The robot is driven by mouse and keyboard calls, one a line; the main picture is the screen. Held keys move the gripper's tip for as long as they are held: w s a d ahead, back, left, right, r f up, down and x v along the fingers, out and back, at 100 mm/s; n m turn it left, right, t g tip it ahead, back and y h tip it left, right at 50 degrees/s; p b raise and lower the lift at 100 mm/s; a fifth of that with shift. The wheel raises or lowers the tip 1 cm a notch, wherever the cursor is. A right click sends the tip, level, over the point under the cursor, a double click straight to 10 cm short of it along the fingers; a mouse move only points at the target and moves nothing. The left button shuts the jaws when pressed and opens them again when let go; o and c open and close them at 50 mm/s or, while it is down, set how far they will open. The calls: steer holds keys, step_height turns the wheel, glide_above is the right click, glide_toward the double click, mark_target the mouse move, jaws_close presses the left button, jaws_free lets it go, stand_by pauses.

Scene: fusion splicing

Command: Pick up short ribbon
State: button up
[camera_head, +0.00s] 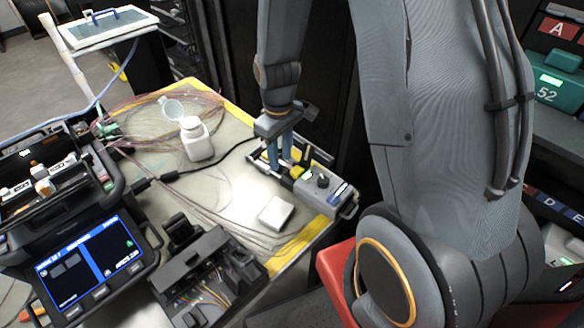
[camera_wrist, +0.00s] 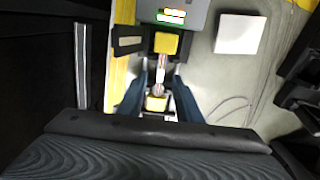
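My gripper (camera_head: 279,157) points down over the grey device (camera_head: 322,190) with yellow clamps near the far right edge of the table. In the wrist view the two dark blue fingers of my gripper (camera_wrist: 161,70) stand apart, one on each side of a short, thin pinkish ribbon (camera_wrist: 158,88). The ribbon runs between a yellow clamp (camera_wrist: 165,43) at the device and another yellow block (camera_wrist: 156,103) nearer my palm. A pale piece sits along the ribbon between the fingertips. I see no clear contact. In the head view the fingers largely hide the ribbon.
A white square box (camera_head: 276,213) lies beside the device. A white bottle (camera_head: 196,139), fibre coils and a black cable lie behind. A black tool (camera_head: 208,275) and a splicer with a blue screen (camera_head: 90,266) stand at front left. Dark rack equipment is close on the right.

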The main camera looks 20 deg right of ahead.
jaws_close()
steer(key=shift+r, duration=0.15)
